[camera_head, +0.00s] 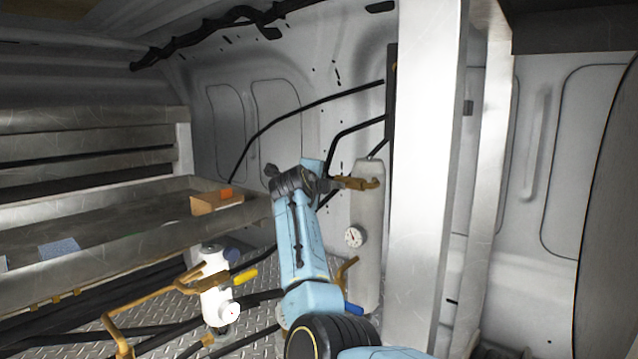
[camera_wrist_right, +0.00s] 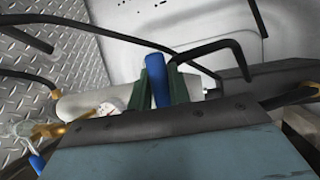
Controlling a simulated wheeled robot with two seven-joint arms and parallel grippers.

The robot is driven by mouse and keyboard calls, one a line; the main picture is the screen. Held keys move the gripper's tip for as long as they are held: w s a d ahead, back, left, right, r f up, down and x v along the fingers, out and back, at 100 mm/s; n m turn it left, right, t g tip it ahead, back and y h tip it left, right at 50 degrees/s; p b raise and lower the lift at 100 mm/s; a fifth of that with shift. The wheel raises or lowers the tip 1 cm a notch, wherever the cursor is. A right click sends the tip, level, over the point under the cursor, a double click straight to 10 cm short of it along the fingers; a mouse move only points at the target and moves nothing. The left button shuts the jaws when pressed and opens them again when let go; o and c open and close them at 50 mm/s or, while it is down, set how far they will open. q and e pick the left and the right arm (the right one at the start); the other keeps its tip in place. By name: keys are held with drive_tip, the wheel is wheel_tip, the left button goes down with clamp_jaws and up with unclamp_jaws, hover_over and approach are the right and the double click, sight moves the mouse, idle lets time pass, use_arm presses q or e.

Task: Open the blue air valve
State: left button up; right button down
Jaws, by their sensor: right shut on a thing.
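A blue valve handle (camera_wrist_right: 156,78) stands between the two dark green fingers of my right gripper (camera_wrist_right: 159,88) in the right wrist view. The fingers are shut on it. In the head view my right gripper (camera_head: 322,180) is beside the brass fitting (camera_head: 358,183) at the top of a grey cylinder (camera_head: 368,215). My own wrist hides most of the held handle there. A second blue handle (camera_head: 353,309) shows low on the cylinder. It seems to show also at the lower left of the wrist view (camera_wrist_right: 38,163). My left gripper is not in view.
A round gauge (camera_head: 354,237) sits on the cylinder. A pale upright post (camera_head: 428,150) stands just right of it. Black hoses (camera_head: 300,102) run along the wall. A white filter unit (camera_head: 215,290) with a yellow handle (camera_head: 244,276) and a metal shelf (camera_head: 110,240) are to the left.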

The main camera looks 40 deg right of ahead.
drive_tip(key=shift+f, duration=0.15)
drive_tip(key=c, duration=1.3)
unclamp_jaws()
drive_tip(key=shift+a, duration=0.1)
drive_tip(key=b+v, duration=0.2)
drive_tip(key=v, duration=1.1)
drive_tip(key=shift+s, duration=0.15)
